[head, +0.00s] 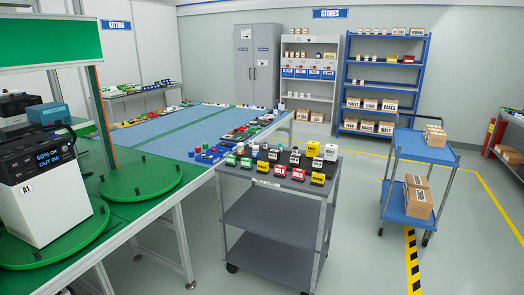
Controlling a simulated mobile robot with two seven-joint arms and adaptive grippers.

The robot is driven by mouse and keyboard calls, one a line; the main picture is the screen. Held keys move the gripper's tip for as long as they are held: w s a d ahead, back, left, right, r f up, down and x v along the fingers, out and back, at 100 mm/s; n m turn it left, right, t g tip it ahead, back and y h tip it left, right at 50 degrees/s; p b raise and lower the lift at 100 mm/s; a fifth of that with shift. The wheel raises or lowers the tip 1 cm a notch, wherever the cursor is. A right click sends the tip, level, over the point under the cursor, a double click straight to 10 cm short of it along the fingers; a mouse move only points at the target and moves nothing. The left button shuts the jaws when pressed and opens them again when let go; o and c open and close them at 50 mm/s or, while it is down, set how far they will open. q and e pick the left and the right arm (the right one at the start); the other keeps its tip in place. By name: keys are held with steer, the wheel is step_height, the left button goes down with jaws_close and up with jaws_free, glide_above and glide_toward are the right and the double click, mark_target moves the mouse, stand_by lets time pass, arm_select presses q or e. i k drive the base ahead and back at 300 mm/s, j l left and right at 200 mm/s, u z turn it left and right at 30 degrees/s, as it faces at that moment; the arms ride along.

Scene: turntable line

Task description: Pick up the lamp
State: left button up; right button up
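I cannot make out a lamp in the head view. A white box-shaped unit (45,203) with a black top, a lit display and an "A1" label stands at the left on a green round turntable (85,238). A second green turntable (140,183) beside it has a small dark item at its left edge, too small to tell. Neither of my grippers is in view.
A grey cart (262,215) holding several small coloured items stands at the centre. Behind it is a blue-topped table (180,138). A blue cart (425,150) with boxes stands right. Shelves (385,75) line the back. Floor between the carts is clear.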

mark_target(255, 153)
steer(key=i+j+z, duration=0.2)
steer(key=i+j, duration=0.35)
steer(key=i+j+z, duration=0.2)
steer(key=i+j, duration=0.45)
steer(key=i+j+z, duration=0.2)
steer(key=i+j, duration=0.35)
steer(key=j, duration=0.2)
